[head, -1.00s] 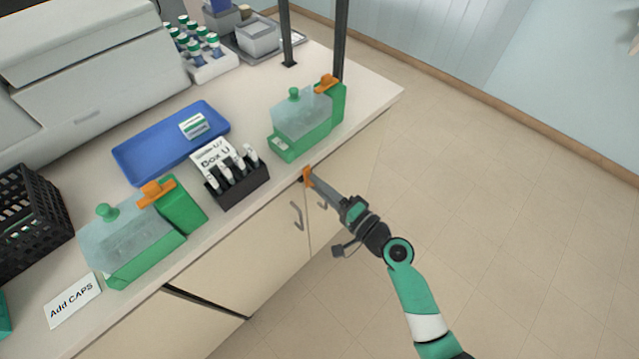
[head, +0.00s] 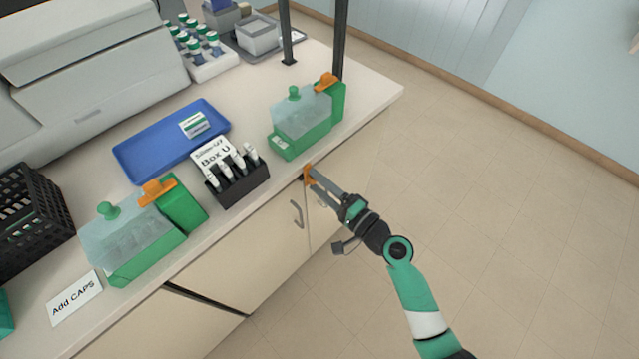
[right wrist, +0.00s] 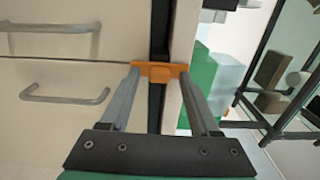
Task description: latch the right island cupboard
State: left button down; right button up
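The right island cupboard's cream front (head: 345,185) lies under the counter edge, with grey handles on its doors; one handle (right wrist: 65,97) shows in the right wrist view. An orange latch (right wrist: 160,72) sits at the top by the door seam and spans the dark gap between door and counter edge. My right gripper (head: 311,177) is at this latch. In the right wrist view its two fingers stand apart, one at each side of the latch's middle knob, with space between knob and fingers. The doors look closed there. My left gripper is out of view.
On the counter stand two green boxes with clear lids and orange clips (head: 300,115) (head: 150,235), a black slide holder (head: 238,188), a blue tray (head: 165,165) and a black crate (head: 30,225). A dark post rises at the back right. The floor on the right is clear.

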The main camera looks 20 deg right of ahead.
jog(key=p+v, duration=0.2)
jog(key=v, duration=0.9)
jog(key=shift+s, duration=0.3)
jog(key=shift+r, duration=0.1)
